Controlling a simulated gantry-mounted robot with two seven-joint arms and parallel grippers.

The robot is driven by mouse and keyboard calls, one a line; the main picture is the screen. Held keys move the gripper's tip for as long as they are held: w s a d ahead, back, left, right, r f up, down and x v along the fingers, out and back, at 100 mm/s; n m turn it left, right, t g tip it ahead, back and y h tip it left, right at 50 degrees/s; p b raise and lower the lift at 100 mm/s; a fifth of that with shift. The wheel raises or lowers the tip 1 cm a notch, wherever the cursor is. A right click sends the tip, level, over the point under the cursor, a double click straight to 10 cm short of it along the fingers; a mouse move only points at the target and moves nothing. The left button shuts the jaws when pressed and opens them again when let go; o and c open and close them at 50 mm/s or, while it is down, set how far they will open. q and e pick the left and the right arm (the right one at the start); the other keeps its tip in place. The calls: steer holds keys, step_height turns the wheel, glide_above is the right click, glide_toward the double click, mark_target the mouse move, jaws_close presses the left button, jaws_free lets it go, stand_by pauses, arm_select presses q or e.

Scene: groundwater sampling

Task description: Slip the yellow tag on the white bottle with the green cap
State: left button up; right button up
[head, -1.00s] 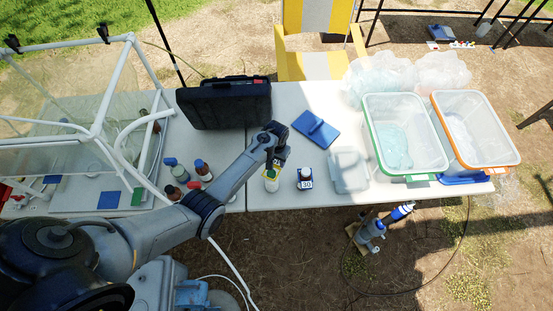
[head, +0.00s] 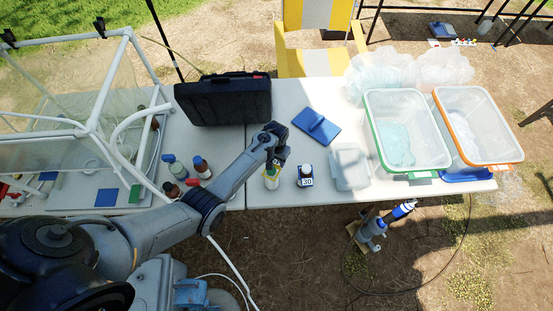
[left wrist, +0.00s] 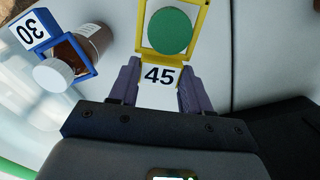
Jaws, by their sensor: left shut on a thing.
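The white bottle with the green cap (head: 271,182) stands near the table's front edge in the head view. In the left wrist view its round green cap (left wrist: 170,31) shows inside the square frame of the yellow tag (left wrist: 203,32). The tag's white plate reads 45. My left gripper (left wrist: 157,88) is shut on this plate, and it also shows above the bottle in the head view (head: 275,160). The frame surrounds the cap as seen from above; how far down it sits I cannot tell. My right gripper is not in view.
A brown bottle with a white cap (left wrist: 56,76) wears a blue tag (left wrist: 29,30) reading 30, just right of the white bottle in the head view. A clear container (head: 350,168), blue clipboard (head: 316,127) and black case (head: 222,100) are nearby.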

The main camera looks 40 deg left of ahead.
arm_select(q)
steer(key=o, duration=1)
step_height(320, 180, up, 11)
steer(key=p, duration=0.1)
stand_by(0.3)
steer(key=shift+f, duration=0.1)
steer(key=shift+s+f, duration=0.1)
